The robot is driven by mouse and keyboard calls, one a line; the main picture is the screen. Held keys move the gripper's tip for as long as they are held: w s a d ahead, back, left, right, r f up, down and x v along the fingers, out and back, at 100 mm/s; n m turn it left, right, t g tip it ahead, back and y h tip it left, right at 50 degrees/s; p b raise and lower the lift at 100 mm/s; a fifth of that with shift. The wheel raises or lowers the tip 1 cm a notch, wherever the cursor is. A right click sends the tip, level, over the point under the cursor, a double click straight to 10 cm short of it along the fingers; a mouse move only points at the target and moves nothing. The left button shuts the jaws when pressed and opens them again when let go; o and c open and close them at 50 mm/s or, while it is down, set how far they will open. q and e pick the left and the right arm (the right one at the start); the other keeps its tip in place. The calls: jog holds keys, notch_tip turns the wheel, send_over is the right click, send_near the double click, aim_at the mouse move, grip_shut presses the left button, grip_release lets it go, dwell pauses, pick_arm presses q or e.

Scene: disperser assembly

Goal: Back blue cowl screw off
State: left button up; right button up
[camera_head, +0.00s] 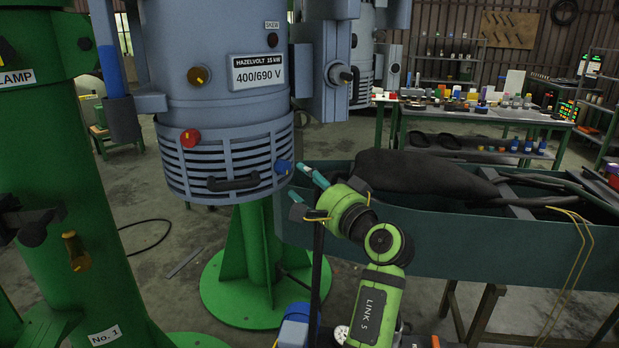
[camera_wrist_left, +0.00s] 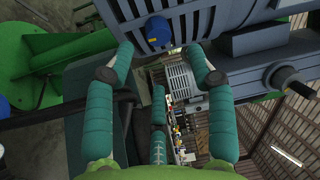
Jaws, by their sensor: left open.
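The blue cowl screw (camera_head: 283,167) sticks out of the right side of the slatted grey-blue cowl (camera_head: 225,165) at the bottom of the motor. In the left wrist view the blue screw (camera_wrist_left: 158,30) is beyond the fingertips, roughly centred between them. My left gripper (camera_head: 304,184) has teal fingers and is open, just right of and slightly below the screw. In the left wrist view its fingers (camera_wrist_left: 159,56) are spread with nothing between them, apart from the screw. My right gripper is not in view.
A red knob (camera_head: 190,138) and a dark handle (camera_head: 233,183) are also on the cowl. A dark teal trough (camera_head: 450,245) with a black bag (camera_head: 425,172) stands to the right. The green pedestal (camera_head: 262,250) is below the motor. A green column (camera_head: 70,190) stands at left.

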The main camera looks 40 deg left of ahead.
aim_at(287, 168)
pick_arm(q)
jog(key=p+x, duration=0.2)
jog(key=x, duration=0.3)
jog(key=shift+a, duration=0.3)
jog(key=shift+w+a, duration=0.2)
jog(key=shift+a, duration=0.25)
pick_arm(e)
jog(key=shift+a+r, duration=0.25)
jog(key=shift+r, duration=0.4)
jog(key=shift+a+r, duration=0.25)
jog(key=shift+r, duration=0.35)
pick_arm(q)
jog(key=c, duration=1.1)
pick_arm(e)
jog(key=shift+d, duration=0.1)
